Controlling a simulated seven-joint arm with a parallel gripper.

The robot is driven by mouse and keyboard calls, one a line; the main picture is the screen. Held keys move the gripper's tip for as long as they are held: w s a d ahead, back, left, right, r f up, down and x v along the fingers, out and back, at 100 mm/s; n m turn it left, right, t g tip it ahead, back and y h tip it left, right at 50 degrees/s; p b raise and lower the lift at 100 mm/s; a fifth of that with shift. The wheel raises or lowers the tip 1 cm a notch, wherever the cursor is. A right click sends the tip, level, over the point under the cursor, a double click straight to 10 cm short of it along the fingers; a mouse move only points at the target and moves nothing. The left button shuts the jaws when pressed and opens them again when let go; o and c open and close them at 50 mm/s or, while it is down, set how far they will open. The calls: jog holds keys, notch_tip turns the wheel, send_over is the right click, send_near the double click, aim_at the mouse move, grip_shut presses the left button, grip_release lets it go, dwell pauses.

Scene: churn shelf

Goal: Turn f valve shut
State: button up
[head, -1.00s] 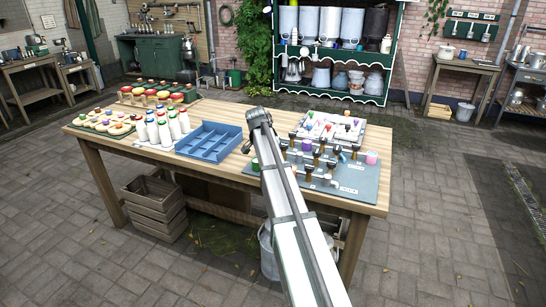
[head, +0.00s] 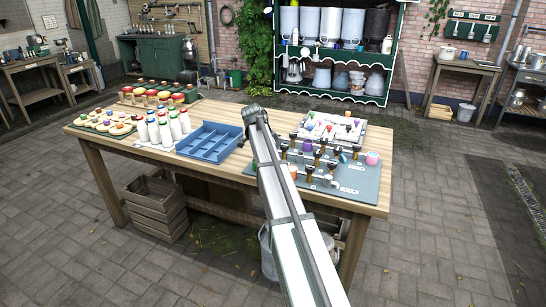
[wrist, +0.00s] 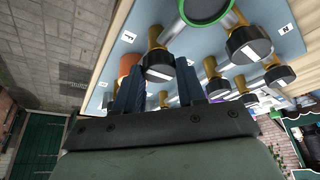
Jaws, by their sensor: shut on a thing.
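A blue-grey valve board (head: 355,182) lies on the right part of the wooden table, with several black-knobbed valves on brass stems and grey pipes. In the wrist view, one black valve knob (wrist: 159,63) with a white mark sits between the two dark fingers of my gripper (wrist: 158,76), which is shut on it. A small white label (wrist: 129,36) stands beside this valve; its letter is too small to read surely, so I cannot tell that this is valve f. In the head view my arm hides the gripper and this knob.
Neighbouring black knobs (wrist: 248,43) stand close on the right in the wrist view. An orange cylinder (wrist: 128,63) is beside the left finger, and a green-rimmed round vessel (wrist: 207,12) is beyond. A blue divided tray (head: 208,143) and white bottles (head: 165,126) stand left of my arm.

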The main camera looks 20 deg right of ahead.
jog(key=o, duration=1)
jog(key=shift+o, duration=0.2)
jog(key=v, duration=1.4)
jog(key=shift+f, duration=0.15)
